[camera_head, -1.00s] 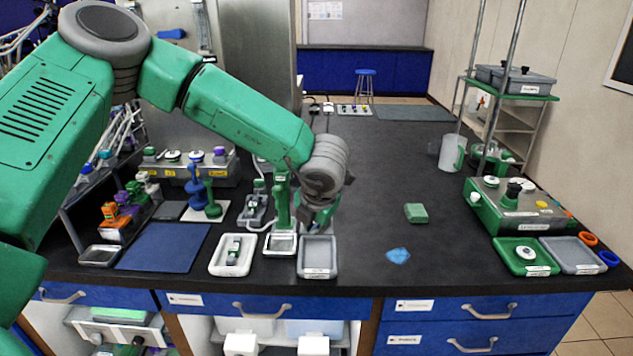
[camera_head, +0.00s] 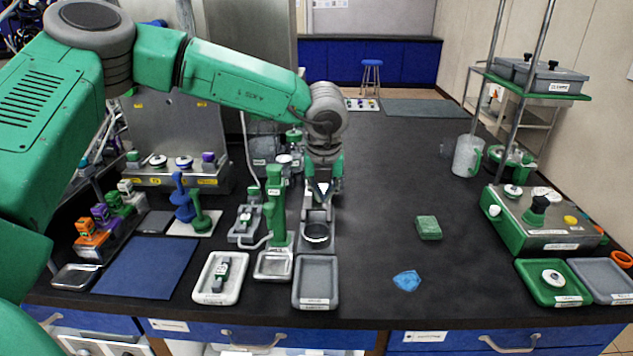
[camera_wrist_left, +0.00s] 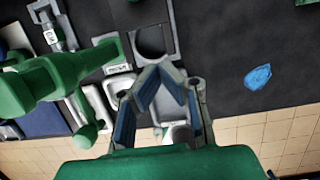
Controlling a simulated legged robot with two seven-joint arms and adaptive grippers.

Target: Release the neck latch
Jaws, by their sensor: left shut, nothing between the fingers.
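My left gripper (camera_head: 320,198) is shut and empty, above a grey stand with a dark round opening (camera_head: 316,233). In the left wrist view the gripper's blue-padded fingers (camera_wrist_left: 162,72) come together just below that opening (camera_wrist_left: 150,42) in the picture; contact cannot be told. A green upright post (camera_head: 276,208) stands just left of the stand; it looms at the left of the wrist view (camera_wrist_left: 58,78). I cannot pick out the neck latch for certain; it is too small or hidden by the gripper. My right gripper is not in view.
A grey tray (camera_head: 315,300) lies in front of the stand, and a white tray (camera_head: 234,294) with a small device lies left. A green block (camera_head: 428,228) and a blue piece (camera_head: 407,281) lie to the right. The dark bench around them is clear.

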